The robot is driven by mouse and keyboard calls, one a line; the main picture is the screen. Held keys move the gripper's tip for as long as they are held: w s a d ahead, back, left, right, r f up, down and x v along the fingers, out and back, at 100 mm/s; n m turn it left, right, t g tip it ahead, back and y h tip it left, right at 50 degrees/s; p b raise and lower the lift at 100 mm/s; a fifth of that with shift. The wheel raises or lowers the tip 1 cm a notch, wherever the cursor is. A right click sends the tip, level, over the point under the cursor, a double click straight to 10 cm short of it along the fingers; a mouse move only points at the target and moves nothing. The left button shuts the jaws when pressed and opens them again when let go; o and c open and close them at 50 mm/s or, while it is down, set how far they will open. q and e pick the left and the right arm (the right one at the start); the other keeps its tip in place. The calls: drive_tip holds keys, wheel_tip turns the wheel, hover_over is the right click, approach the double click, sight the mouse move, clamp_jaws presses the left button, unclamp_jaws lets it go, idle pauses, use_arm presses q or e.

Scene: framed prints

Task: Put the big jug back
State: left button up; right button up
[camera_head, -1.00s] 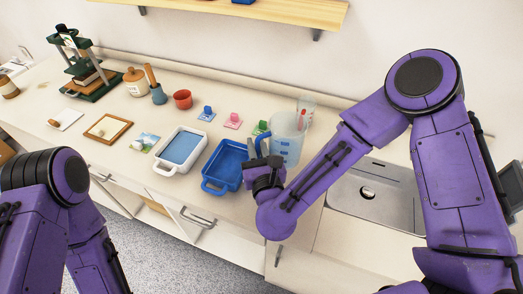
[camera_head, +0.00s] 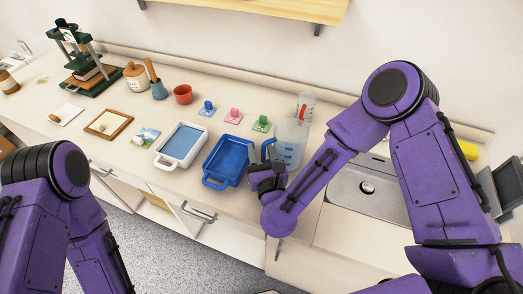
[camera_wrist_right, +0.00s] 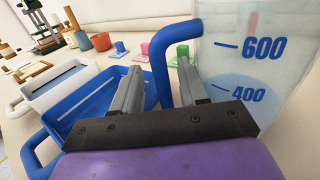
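The big jug (camera_head: 291,143) is clear with blue marks and a blue handle (camera_head: 267,149). It stands upright on the counter, right of the blue tray; the right wrist view shows its 600 and 400 marks (camera_wrist_right: 262,62). My right gripper (camera_head: 264,164) is at its handle side. In the right wrist view, the fingers (camera_wrist_right: 160,85) are apart, with the handle (camera_wrist_right: 162,65) rising between them and gaps visible beside it. My left arm shows at the left, but its gripper is out of view.
A smaller clear jug (camera_head: 305,104) with red marks stands behind the big jug. The blue tray (camera_head: 206,183) and white tray (camera_head: 160,161) lie left. Several small stamps (camera_head: 234,116) stand behind. A sink (camera_head: 345,190) is at the right, partly behind my arm.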

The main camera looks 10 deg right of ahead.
drive_tip(key=shift+r, duration=0.1)
drive_tip(key=shift+s+r, duration=0.1)
drive_tip(key=shift+s, duration=0.05)
drive_tip(key=s+b, duration=0.1)
drive_tip(key=s, duration=0.1)
drive_tip(key=s+b, duration=0.1)
drive_tip(key=s, duration=0.2)
drive_tip(key=s+b, duration=0.1)
drive_tip(key=s, duration=0.2)
drive_tip(key=shift+s+a+f+b, duration=0.15)
drive_tip(key=shift+s+f+b, duration=0.05)
drive_tip(key=shift+f+b, duration=0.1)
drive_tip(key=shift+s+r+p, duration=0.15)
drive_tip(key=shift+s, duration=0.5)
drive_tip(key=shift+s+r+p, duration=0.15)
drive_tip(key=shift+s, duration=0.9)
